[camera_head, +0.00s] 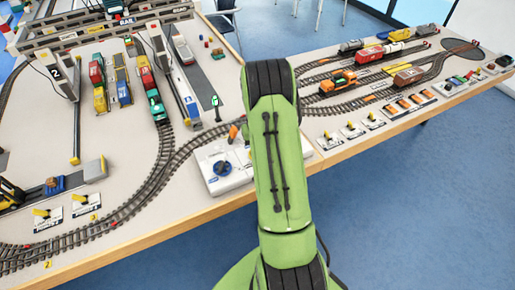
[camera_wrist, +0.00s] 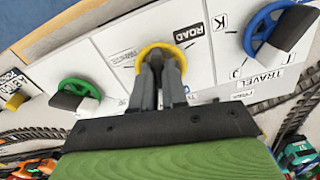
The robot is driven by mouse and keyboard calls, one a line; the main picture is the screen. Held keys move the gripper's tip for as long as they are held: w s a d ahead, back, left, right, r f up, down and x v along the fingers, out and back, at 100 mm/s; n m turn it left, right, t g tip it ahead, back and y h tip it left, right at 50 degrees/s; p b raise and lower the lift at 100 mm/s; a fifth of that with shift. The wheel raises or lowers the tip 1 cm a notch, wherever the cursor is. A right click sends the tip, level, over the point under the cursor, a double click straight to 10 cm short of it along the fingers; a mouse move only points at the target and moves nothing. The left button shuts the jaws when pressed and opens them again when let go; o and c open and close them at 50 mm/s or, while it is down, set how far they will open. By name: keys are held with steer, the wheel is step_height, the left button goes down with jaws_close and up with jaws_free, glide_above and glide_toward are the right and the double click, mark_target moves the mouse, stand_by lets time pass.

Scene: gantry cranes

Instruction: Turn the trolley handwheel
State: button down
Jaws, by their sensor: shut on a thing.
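A yellow handwheel (camera_wrist: 179,58) stands on a white control panel (camera_wrist: 197,83) in the wrist view. My gripper (camera_wrist: 160,62) reaches over it from below, with both fingers shut on the dark grip at its middle. The fingers hide most of that grip and the wheel's lower part. A label beside the wheel is mostly hidden, so I cannot read its name. In the head view, the panel (camera_head: 215,186) shows left of my green arm, which hides my gripper and the yellow wheel.
A blue handwheel (camera_wrist: 259,27) labelled TRAVEL stands right of the yellow one, a green handwheel (camera_wrist: 86,86) left. Curved rail tracks (camera_head: 150,185) and a toy train (camera_head: 150,95) lie close by on the table.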

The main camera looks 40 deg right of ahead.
steer(key=shift+n, duration=1)
steer(key=c, duration=1.2)
jaws_free()
steer(key=shift+o, duration=0.2)
steer(key=shift+r, duration=0.1)
step_height(320, 180, up, 16)
steer(key=p, duration=0.2)
steer(key=shift+f+p, duration=0.2)
steer(key=shift+p, duration=0.2)
